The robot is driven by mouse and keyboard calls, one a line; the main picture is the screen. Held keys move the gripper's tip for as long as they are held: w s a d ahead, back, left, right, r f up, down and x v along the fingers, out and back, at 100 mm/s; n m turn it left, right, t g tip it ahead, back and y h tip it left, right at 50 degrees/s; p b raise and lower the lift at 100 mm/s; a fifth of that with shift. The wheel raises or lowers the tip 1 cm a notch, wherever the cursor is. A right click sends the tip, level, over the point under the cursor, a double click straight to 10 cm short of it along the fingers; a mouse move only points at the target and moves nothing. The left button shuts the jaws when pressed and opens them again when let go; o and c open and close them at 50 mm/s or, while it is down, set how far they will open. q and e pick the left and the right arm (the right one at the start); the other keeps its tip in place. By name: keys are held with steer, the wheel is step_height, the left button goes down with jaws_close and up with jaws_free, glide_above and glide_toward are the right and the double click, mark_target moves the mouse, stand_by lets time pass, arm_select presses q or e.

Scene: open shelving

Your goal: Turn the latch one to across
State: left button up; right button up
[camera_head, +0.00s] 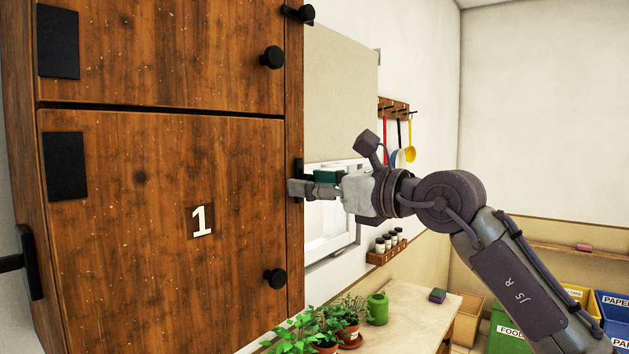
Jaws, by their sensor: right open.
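The wooden cabinet has a lower door marked 1 (160,230). At that door's right edge, a small dark piece of the latch one (298,166) shows just above my gripper fingers. The rest of the latch is hidden behind them, so I cannot tell how it is turned. My right gripper (298,188) is open, with its fingers pointing left at the cabinet's right frame. It is at or very near the latch, and I cannot tell whether it touches. My left gripper is not in view.
The upper door (160,55) has its own black latch (298,13) and a round knob (272,57). Another knob (275,278) sits low on door 1. A spice rack (386,253) hangs behind.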

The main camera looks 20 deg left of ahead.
jaws_close()
steer(key=shift+d+r+m+g+b, duration=0.1)
steer(key=shift+m+g+b, duration=0.15)
steer(key=shift+m+b, duration=3.2)
steer(key=shift+r+m+g+b, duration=0.2)
steer(key=shift+m+b, duration=1.4)
steer(key=shift+m, duration=3.65)
steer(key=shift+f, duration=0.1)
jaws_free()
steer(key=shift+f, duration=0.1)
